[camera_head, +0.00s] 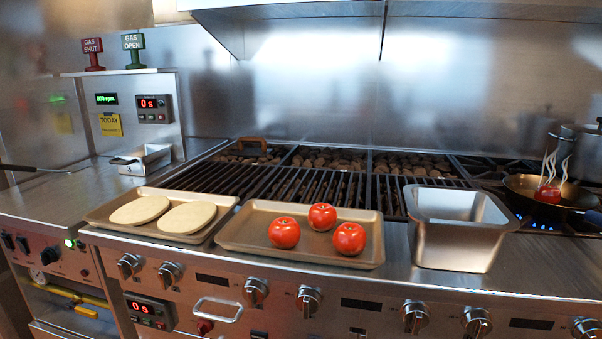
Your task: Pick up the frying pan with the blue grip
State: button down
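The frying pan (521,195) sits on a burner at the right edge of the view, over blue flames. It is dark inside, and a steaming red tomato (547,194) lies in it. Its blue grip (594,217) points right and toward the front, and the picture's edge cuts it off. My gripper is not in view, so I cannot tell its state or how far it is from the pan.
A deep steel container (462,243) stands left of the pan. Trays with three tomatoes (240,241) and two flatbreads (97,217) lie farther left. A pot (583,158) stands behind the pan. The steel front ledge (540,265) is clear below the pan.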

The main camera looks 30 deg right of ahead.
aim_at(577, 203)
jog(key=z, duration=2.1)
